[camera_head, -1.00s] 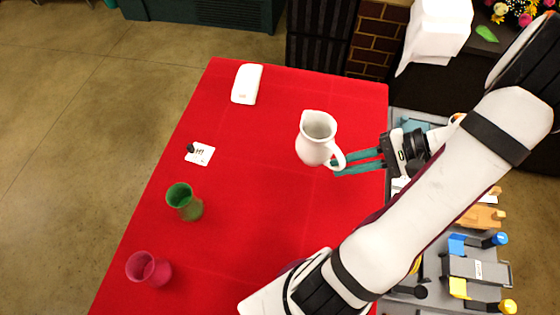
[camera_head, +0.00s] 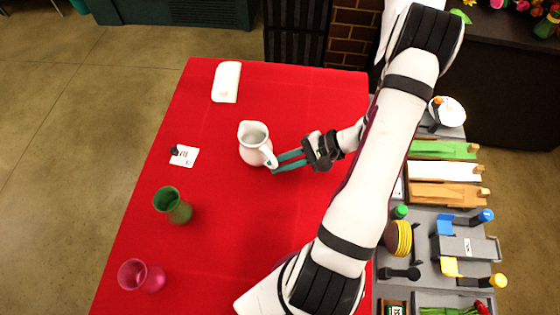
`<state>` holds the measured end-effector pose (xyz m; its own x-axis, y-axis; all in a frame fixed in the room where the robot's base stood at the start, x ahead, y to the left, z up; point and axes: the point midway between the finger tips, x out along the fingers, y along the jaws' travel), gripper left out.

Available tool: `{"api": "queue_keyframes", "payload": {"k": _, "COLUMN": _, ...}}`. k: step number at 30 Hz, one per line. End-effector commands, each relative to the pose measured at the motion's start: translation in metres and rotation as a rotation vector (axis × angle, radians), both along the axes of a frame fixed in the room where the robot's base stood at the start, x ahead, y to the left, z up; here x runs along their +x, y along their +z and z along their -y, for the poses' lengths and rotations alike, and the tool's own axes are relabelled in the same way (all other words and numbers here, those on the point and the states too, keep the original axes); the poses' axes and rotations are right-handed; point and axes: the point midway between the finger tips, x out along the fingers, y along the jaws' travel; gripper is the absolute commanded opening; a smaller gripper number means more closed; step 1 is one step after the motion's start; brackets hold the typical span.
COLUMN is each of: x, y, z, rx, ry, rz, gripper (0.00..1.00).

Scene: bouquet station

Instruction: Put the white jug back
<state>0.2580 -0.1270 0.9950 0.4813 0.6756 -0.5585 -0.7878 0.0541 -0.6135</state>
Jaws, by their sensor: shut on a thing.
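The white jug (camera_head: 254,146) is upright over the upper middle of the red-covered table (camera_head: 230,240), its handle toward the right. My gripper (camera_head: 278,163) reaches in from the right with its teal fingers at the jug's handle and is shut on it. I cannot tell whether the jug's base touches the cloth.
A green cup (camera_head: 173,206) and a pink cup (camera_head: 141,276) stand on the left side. A small white card (camera_head: 184,156) and a white object (camera_head: 226,82) lie farther back. Grey trays with tools (camera_head: 466,245) line the right. The cloth's middle front is clear.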

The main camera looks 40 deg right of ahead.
Motion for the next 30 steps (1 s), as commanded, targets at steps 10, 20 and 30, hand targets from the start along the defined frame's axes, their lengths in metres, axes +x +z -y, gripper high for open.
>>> {"api": "queue_keyframes", "payload": {"k": 10, "x": 0.000, "y": -0.002, "z": 0.000, "rx": 0.000, "ry": 0.000, "rz": 0.000, "gripper": 0.44}}
{"api": "queue_keyframes", "payload": {"k": 20, "x": -0.002, "y": 0.003, "z": 0.004, "rx": -0.001, "ry": -0.002, "rz": 0.002, "gripper": 0.44}}
{"api": "queue_keyframes", "payload": {"k": 30, "x": -0.045, "y": 0.053, "z": 0.064, "rx": -0.003, "ry": -0.005, "rz": 0.001, "gripper": 0.44}}
